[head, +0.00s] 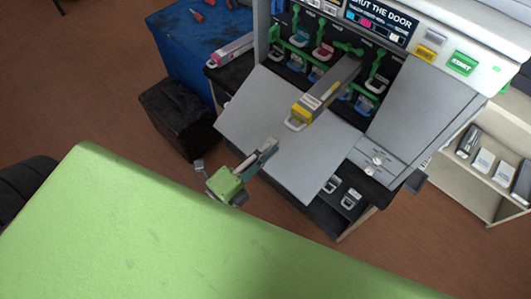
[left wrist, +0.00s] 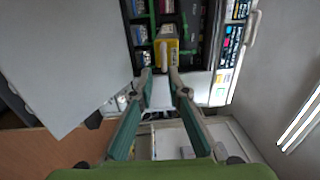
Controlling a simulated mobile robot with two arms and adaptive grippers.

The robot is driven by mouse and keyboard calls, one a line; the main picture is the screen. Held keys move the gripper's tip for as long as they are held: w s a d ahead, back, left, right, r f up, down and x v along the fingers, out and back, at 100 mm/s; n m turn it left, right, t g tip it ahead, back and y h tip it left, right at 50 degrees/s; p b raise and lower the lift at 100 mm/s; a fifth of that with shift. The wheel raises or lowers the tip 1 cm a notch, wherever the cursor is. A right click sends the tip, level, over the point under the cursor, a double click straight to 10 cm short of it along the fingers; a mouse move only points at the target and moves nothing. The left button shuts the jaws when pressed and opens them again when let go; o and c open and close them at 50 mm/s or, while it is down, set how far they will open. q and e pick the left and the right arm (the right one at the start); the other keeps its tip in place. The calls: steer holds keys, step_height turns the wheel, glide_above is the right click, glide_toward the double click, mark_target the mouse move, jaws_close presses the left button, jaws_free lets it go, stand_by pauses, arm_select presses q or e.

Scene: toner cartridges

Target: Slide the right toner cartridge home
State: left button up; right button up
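A grey toner cartridge with a yellow front (head: 304,111) and a pale handle sticks far out of a slot in the open printer (head: 415,110). Its yellow front also shows in the left wrist view (left wrist: 166,45), just beyond my fingertips. My left gripper (head: 269,147) is over the near part of the lowered grey door, short of the cartridge handle and apart from it. In the left wrist view its two fingers (left wrist: 160,74) stand apart with nothing held between them. My right gripper is not in view.
The lowered front door (head: 255,115) lies under the cartridge. Other slots hold cartridges with green levers (head: 376,70). A magenta-ended cartridge (head: 232,47) lies left of the printer. A black bin (head: 180,118) and blue cabinet (head: 190,50) stand left; a shelf (head: 485,185) stands right.

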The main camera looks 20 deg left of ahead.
mark_target(290, 127)
arm_select(q)
steer(key=x, duration=0.8)
steer(key=shift+d+r, duration=0.15)
steer(key=shift+r, duration=0.15)
jaws_close()
steer(key=shift+r+p, duration=0.25)
steer(key=shift+p, duration=0.05)
